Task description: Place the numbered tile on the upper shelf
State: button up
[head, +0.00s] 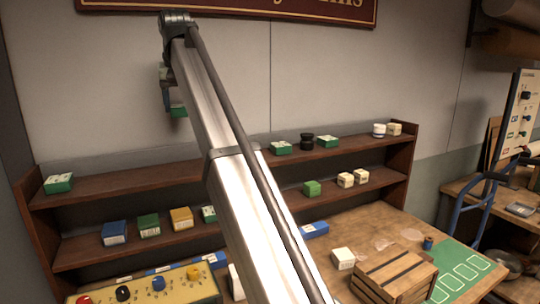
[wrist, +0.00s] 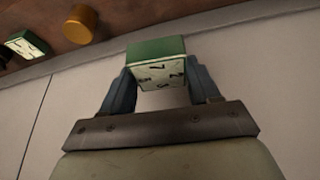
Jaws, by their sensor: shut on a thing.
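The numbered tile is a green block with a pale face bearing dark digits. In the wrist view my gripper (wrist: 160,82) is shut on this numbered tile (wrist: 160,70), with a finger on each side. In the head view the tile (head: 178,110) hangs under my gripper (head: 167,98), in front of the wall and above the upper shelf (head: 120,182); my arm partly hides the gripper. The upper shelf runs across the back and holds a green-and-white tile (head: 58,183) at its left end and two more (head: 280,147) (head: 328,141) right of my arm.
A black object (head: 307,141), a white-and-blue jar (head: 379,130) and a cream block (head: 394,128) also stand on the upper shelf. The lower shelf (head: 85,254) holds several coloured boxes. A wooden crate (head: 400,271) stands on the bench. Bare upper shelf shows left of my arm.

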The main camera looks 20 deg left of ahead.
jog(key=s+a+n, duration=0.1)
jog(key=s+a, duration=0.2)
jog(key=s, duration=0.1)
jog(key=shift+w+d+f, duration=0.1)
jog(key=shift+f, duration=3.65)
jog(key=shift+w+d+f, duration=0.1)
jog(key=shift+f, duration=3.65)
jog(key=shift+f, duration=0.1)
jog(key=o, duration=1.2)
jog(key=shift+c, duration=0.2)
jog(key=v, duration=1.2)
jog(key=shift+d, duration=0.1)
